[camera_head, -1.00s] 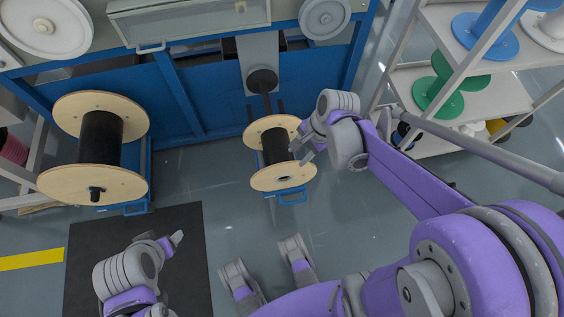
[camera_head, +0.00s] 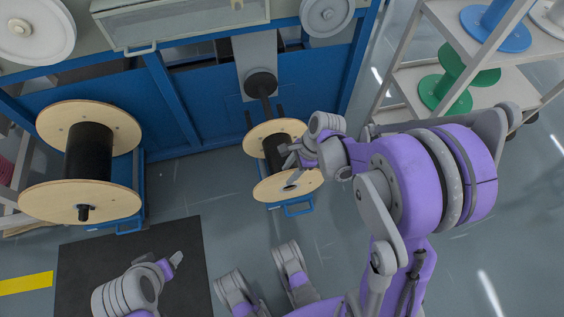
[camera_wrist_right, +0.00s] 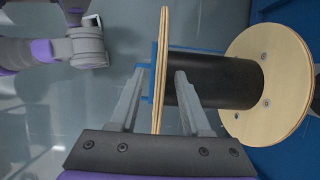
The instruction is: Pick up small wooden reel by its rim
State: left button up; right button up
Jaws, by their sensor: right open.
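The small wooden reel (camera_head: 262,192) has two pale round flanges and a black core. It sits at the front of the blue machine in the head view. My right gripper (camera_head: 290,162) is at the reel's right side in that view. In the right wrist view, the open fingers (camera_wrist_right: 160,76) stand on either side of the near flange (camera_wrist_right: 163,40), with gaps to both sides of the rim. The black core (camera_wrist_right: 228,82) is beyond the right finger. My left gripper (camera_head: 172,262) is low on the left, away from the reel; its opening is unclear.
A large wooden reel (camera_head: 60,201) with a black core stands left of the small one. The blue machine (camera_head: 205,103) is behind. A shelf (camera_head: 504,80) with blue and green spools stands at the right. A dark mat (camera_head: 195,240) lies on open floor.

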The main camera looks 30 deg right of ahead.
jog(key=x, duration=0.3)
jog(key=shift+b, duration=0.35)
jog(key=shift+r, duration=0.1)
jog(key=shift+c, duration=0.3)
grip_shut()
jog(key=shift+d, duration=0.1)
dwell(0.5)
